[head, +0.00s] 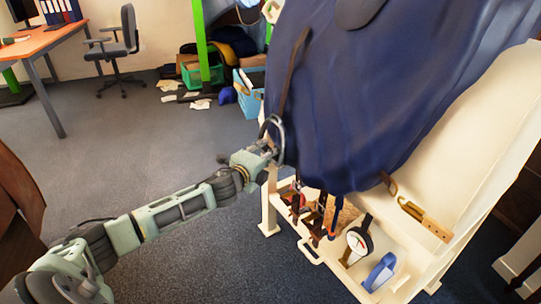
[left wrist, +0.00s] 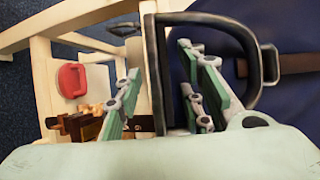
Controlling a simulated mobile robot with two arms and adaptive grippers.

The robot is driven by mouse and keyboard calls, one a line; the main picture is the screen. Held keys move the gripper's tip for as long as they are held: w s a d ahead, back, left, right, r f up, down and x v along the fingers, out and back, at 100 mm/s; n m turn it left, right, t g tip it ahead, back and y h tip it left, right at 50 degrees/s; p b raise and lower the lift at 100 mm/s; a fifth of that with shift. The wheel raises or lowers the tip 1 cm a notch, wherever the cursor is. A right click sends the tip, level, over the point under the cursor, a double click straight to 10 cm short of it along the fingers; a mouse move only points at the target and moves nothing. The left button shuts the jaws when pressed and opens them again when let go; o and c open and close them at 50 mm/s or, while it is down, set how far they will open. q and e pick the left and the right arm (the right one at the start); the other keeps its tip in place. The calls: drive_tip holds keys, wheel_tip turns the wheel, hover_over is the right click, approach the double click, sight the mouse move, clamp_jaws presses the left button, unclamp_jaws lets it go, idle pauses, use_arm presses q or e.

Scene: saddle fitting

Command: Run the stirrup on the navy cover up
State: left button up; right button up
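The navy cover (head: 385,90) hangs over a pale wooden stand. A brown strap (head: 291,72) runs down its left side to a grey metal stirrup (head: 278,128) hanging low at the cover's edge. My left gripper (head: 268,150) is at the stirrup. In the left wrist view the stirrup (left wrist: 152,75) is large, with one side bar between the fingers of my left gripper (left wrist: 160,75). The fingers stand apart, with gaps to the bar. The strap (left wrist: 285,64) meets the stirrup's far side, against the cover (left wrist: 295,110). My right gripper is not in view.
The stand's tray (head: 312,250) holds a round dial gauge (head: 360,241), a blue tool (head: 379,272) and brown leather pieces (head: 325,213). A second brown strap end (head: 388,183) shows at the cover's lower edge.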

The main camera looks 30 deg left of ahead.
use_arm(q)
drive_tip(key=shift+x, duration=0.95)
drive_tip(key=shift+s, duration=0.1)
clamp_jaws()
